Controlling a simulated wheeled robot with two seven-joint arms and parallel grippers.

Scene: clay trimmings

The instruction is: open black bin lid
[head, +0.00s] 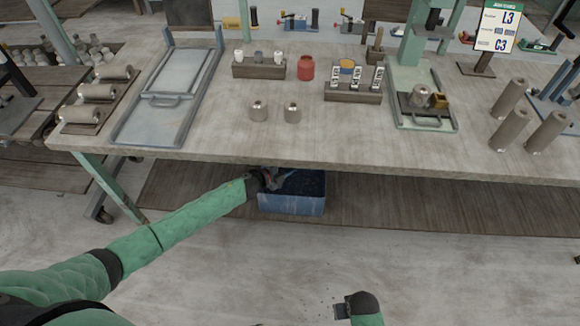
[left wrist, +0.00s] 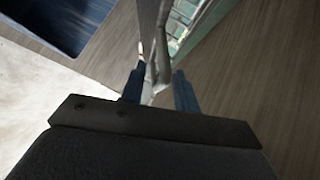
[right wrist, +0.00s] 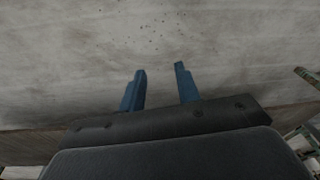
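No black lid can be made out for sure. My left gripper (head: 272,180) is at the bin's left rear side, partly in shadow. In the left wrist view its fingers (left wrist: 158,78) are apart, with a thin grey upright panel and bar (left wrist: 160,45) between or just beyond them; contact cannot be told. My right gripper (right wrist: 160,75) is open and empty above the floor.
The workbench (head: 215,130) overhangs the bin and bears clay cylinders, a red jar (head: 306,68) and racks. A green table leg (head: 115,187) stands left of my left arm. The floor in front of the bin is clear apart from small dark crumbs (right wrist: 155,35).

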